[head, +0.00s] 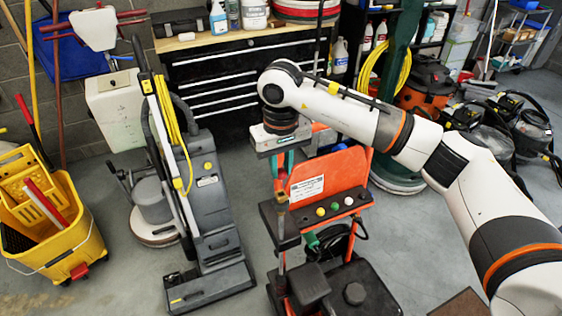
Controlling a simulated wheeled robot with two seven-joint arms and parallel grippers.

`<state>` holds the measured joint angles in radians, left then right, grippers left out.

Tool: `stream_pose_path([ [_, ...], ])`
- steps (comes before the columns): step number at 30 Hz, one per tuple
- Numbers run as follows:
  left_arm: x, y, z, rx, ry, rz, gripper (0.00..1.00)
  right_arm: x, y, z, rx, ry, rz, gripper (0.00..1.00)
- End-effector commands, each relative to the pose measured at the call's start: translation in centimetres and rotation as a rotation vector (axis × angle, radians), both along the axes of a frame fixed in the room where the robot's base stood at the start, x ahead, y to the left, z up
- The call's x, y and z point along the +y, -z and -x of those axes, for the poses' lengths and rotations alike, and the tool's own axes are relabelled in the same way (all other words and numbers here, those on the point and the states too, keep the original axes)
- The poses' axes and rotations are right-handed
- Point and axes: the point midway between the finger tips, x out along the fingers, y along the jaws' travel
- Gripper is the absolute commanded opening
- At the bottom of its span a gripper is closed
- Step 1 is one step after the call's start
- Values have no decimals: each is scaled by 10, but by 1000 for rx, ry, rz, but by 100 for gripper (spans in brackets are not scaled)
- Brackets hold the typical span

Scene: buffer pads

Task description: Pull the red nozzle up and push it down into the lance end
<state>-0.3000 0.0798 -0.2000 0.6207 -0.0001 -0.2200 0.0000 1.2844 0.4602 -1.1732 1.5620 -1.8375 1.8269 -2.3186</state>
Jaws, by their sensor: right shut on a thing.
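My right gripper (281,168) is over the upright lance, at the left side of the orange pressure washer (330,172). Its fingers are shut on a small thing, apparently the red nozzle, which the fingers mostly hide. The brass-coloured lance end (281,193) is just below the fingertips. I cannot tell whether the nozzle touches it. The black nozzle panel (330,222) holds a yellow nozzle (320,211), a green nozzle (334,206) and a white nozzle (348,201). No red nozzle is clear in the panel. My left gripper is not in view.
A grey floor machine (212,190) with a yellow cord stands left of the washer. A yellow mop bucket (55,225) is at the far left. A black drawer bench (225,85) stands behind. Vacuums (425,85) stand at the back right. Bare floor lies between the floor machine and the washer.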

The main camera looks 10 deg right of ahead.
Motion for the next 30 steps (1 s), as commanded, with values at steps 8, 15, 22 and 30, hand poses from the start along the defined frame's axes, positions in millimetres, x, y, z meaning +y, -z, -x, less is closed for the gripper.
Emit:
stream_pose_path([
  [8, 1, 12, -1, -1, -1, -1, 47, 0, 28, 0, 1, 0, 0, 0],
  [15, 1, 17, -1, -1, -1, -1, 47, 0, 45, 0, 0, 0, 0, 0],
  [22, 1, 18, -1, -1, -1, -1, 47, 0, 47, 0, 0, 0, 0, 0],
  [30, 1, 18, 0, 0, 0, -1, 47, 0, 47, 0, 0, 0, 0, 0],
])
